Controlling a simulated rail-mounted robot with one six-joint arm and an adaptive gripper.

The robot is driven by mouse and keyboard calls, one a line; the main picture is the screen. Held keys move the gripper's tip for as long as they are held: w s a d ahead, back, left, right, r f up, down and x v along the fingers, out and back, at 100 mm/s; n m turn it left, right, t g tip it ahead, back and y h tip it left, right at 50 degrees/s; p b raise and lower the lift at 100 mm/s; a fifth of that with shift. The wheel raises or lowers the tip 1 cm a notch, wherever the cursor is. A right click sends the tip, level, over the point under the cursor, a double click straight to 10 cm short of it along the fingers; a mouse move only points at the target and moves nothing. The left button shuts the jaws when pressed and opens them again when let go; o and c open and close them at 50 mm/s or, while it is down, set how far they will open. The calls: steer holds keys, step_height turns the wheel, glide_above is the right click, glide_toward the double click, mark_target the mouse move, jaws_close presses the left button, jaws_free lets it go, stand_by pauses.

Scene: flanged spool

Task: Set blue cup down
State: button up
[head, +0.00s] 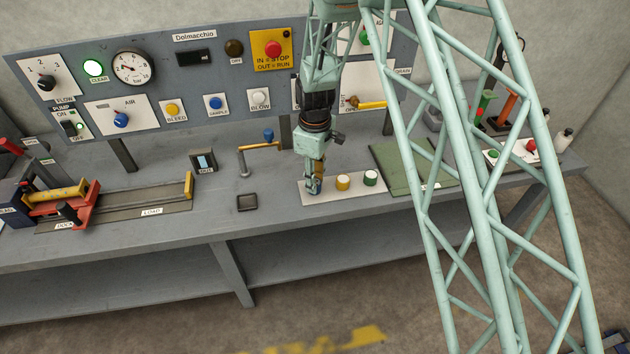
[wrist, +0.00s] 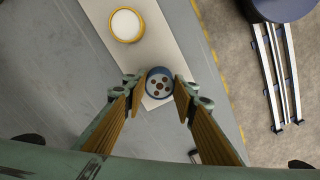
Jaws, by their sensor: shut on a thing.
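The blue cup (wrist: 160,83) is between the fingertips of my gripper (wrist: 158,90) in the wrist view, seen from above with several dark spots inside its rim. My gripper is shut on it. In the head view my gripper (head: 316,179) points straight down over the left end of a pale strip (head: 350,193), with the blue cup (head: 313,187) at its tips, mostly hidden by the fingers. The cup looks upright and on or just above the strip; I cannot tell if it touches.
A yellow cup (head: 343,182) and a green cup (head: 370,178) stand on the strip to the right. A tap (head: 262,146) stands behind left. A dark square pad (head: 247,202) lies left. A green mat (head: 411,166) lies right.

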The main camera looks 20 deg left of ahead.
steer(key=shift+f, duration=0.15)
steer(key=o, duration=0.9)
steer(key=shift+r+p, duration=0.3)
steer(key=shift+r, duration=5.8)
